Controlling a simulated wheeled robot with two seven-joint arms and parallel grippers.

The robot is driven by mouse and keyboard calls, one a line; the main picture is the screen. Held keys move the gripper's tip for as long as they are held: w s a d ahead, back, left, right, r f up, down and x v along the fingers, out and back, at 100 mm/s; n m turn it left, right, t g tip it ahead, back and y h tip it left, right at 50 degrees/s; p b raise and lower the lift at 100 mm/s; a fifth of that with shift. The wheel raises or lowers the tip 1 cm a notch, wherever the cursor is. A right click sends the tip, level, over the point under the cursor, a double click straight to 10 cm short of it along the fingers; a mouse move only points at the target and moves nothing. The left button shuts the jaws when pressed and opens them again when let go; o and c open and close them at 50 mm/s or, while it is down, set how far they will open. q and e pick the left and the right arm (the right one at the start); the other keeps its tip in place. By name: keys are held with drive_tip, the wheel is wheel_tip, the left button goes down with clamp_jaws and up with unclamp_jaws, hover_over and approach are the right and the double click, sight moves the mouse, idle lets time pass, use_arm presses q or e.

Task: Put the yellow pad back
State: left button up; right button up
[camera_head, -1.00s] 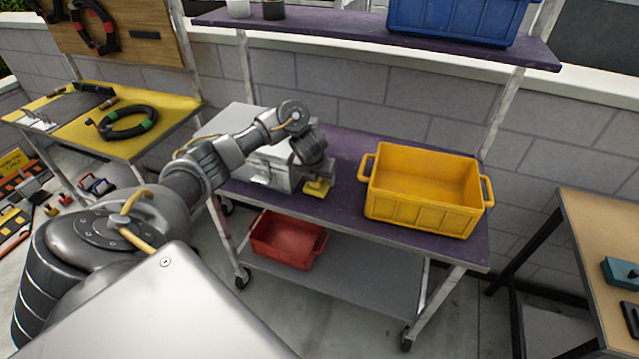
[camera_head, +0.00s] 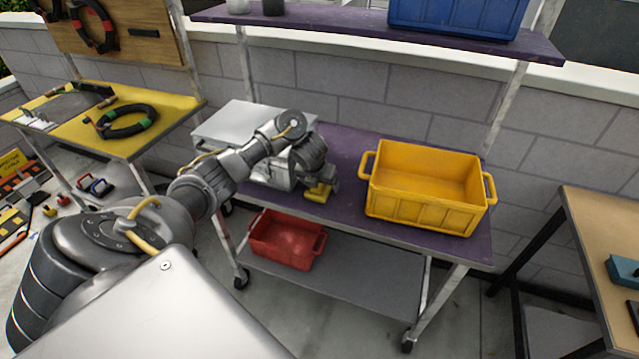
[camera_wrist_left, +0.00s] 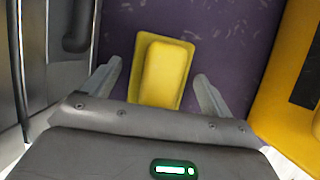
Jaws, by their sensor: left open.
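The yellow pad (camera_head: 318,193) sits on the purple cart shelf (camera_head: 345,165), beside the silver metal box (camera_head: 240,128). In the left wrist view the yellow pad (camera_wrist_left: 164,72) is a small block with a raised middle and a flat rim, lying between the fingers. My left gripper (camera_head: 322,184) points down over it. In the left wrist view the left gripper (camera_wrist_left: 157,88) is open, with a finger on each side of the pad and gaps to both. Whether it touches the pad's top cannot be told. My right gripper is out of view.
A yellow crate (camera_head: 425,212) stands right of the pad on the same shelf. A red bin (camera_head: 287,240) is on the grey lower shelf. A blue crate (camera_head: 456,22) is on the upper shelf. A yellow-topped table (camera_head: 75,128) stands left, a tan table (camera_head: 600,225) right.

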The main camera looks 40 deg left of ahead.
sight(315, 195)
use_arm(q)
drive_tip(key=shift+r, duration=0.25)
drive_tip(key=p+v, duration=0.7)
drive_tip(key=v, duration=0.4)
drive_tip(key=shift+s+r, duration=0.25)
drive_tip(key=shift+d, duration=0.1)
